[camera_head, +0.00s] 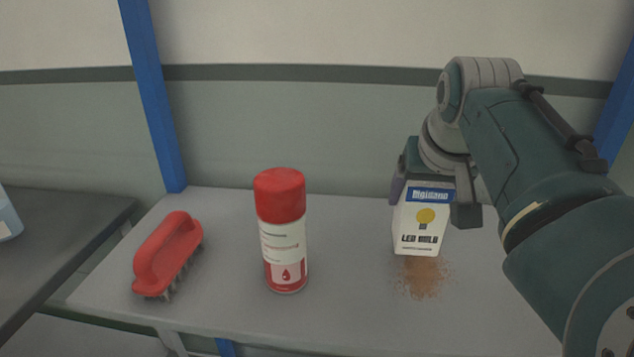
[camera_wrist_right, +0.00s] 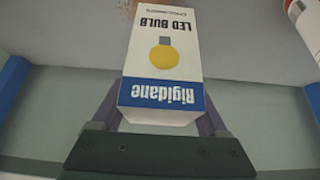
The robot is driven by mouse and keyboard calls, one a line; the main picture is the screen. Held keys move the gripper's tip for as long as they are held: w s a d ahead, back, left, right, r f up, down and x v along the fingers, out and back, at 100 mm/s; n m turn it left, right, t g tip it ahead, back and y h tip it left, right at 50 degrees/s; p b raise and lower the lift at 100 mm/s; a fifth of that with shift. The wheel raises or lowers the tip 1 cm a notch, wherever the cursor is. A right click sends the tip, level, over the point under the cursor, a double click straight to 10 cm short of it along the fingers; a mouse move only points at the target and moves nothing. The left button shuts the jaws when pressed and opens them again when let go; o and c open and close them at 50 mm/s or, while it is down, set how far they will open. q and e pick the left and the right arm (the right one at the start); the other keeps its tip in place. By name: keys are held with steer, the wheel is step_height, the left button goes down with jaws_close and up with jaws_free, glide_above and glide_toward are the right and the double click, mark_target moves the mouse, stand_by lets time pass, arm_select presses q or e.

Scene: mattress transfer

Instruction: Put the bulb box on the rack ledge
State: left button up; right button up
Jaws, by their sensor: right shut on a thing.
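The bulb box (camera_head: 421,222) is white with a blue label band, a yellow bulb picture and "LED BULB" printed on it. It is upright on or just above the grey rack ledge (camera_head: 350,310), right of the middle; I cannot tell whether its base touches. My right gripper (camera_head: 432,200) is shut on the upper part of the box, one finger on each side. In the right wrist view the box (camera_wrist_right: 162,60) sits between the fingers, upside down in the picture. My left gripper is not in view.
A red and white spray can (camera_head: 281,230) stands left of the box. A red-handled brush (camera_head: 168,252) lies farther left. A brown stain (camera_head: 424,278) marks the ledge in front of the box. Blue posts (camera_head: 153,95) rise behind. A darker surface (camera_head: 50,235) lies at far left.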

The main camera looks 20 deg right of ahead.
mark_target(416, 219)
step_height(416, 219, down, 4)
steer(key=shift+f+b, duration=0.1)
steer(key=shift+b, duration=0.2)
steer(key=shift+f, duration=0.1)
steer(key=o, duration=1.2)
steer(key=shift+o, duration=0.2)
